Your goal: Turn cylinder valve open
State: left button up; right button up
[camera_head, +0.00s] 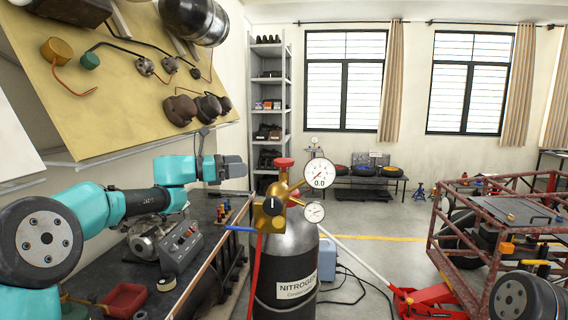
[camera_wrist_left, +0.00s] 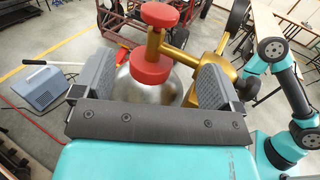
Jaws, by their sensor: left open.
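The nitrogen cylinder (camera_head: 285,260) stands upright, dark with a white label. On its top is a brass valve with a red handwheel (camera_head: 285,162). A brass regulator (camera_head: 268,215) with a black knob and two round gauges is fitted to it. My left gripper (camera_head: 234,167) is open and empty, just left of the handwheel, with a gap between them. In the left wrist view, my left gripper's fingers (camera_wrist_left: 148,80) stand apart, and a red wheel (camera_wrist_left: 150,69) shows between them, beyond the tips. A second red disc (camera_wrist_left: 158,14) is above it. My right gripper is not visible.
A workbench (camera_head: 205,265) with a grey control box (camera_head: 180,248) and red tray (camera_head: 124,299) lies below my left arm. A red kart frame (camera_head: 470,250) and red floor jack (camera_head: 425,302) are on the right. A blue-grey box (camera_wrist_left: 40,90) stands on the floor.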

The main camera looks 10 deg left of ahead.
aim_at(284, 159)
pick_arm(q)
jog(key=x, duration=1.4)
jog(key=shift+c, duration=0.3)
jog(key=c, duration=0.9)
jog(key=shift+s, duration=0.1)
jog(key=shift+r+t, duration=0.1)
jog(key=shift+t, duration=0.2)
jog(key=shift+n+t+y, duration=0.8)
jog(key=shift+n+t, duration=0.2)
jog(key=shift+n+t+y, duration=0.4)
jog(key=shift+t, duration=0.1)
jog(key=o, duration=1)
jog(key=shift+c, duration=0.2)
